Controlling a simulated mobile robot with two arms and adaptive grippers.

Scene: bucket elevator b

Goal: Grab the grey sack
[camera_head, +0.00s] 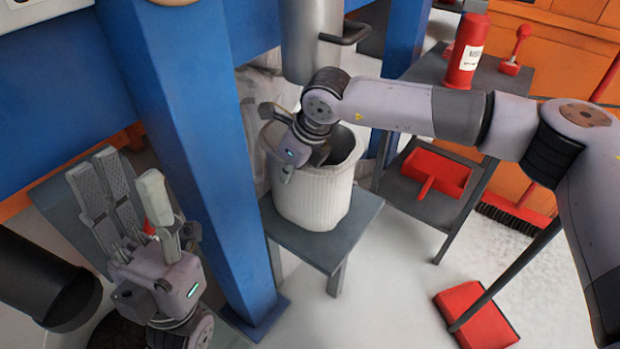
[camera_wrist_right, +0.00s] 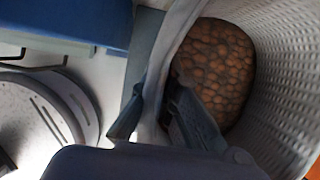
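The grey sack (camera_head: 312,198) is a pale, ribbed, open-topped bag standing upright on a small grey table, under a metal spout. In the right wrist view, its woven wall (camera_wrist_right: 290,95) surrounds round brown contents (camera_wrist_right: 213,68). My right gripper (camera_head: 292,150) is at the left part of the sack's rim. Its fingers look apart, with a dark finger inside the sack and the other finger outside, the wall between them; firm contact cannot be judged. My left gripper (camera_head: 148,235) is at the lower left, away from the sack, fingers apart and seemingly empty.
A blue post (camera_head: 190,130) stands between my two grippers. The grey table (camera_head: 357,222) carries the sack. At right, a shelf (camera_head: 440,208) holds a red scoop (camera_head: 435,177) and a red bottle (camera_head: 466,50). A broom (camera_head: 515,213) and red dustpan (camera_head: 478,318) are on the floor.

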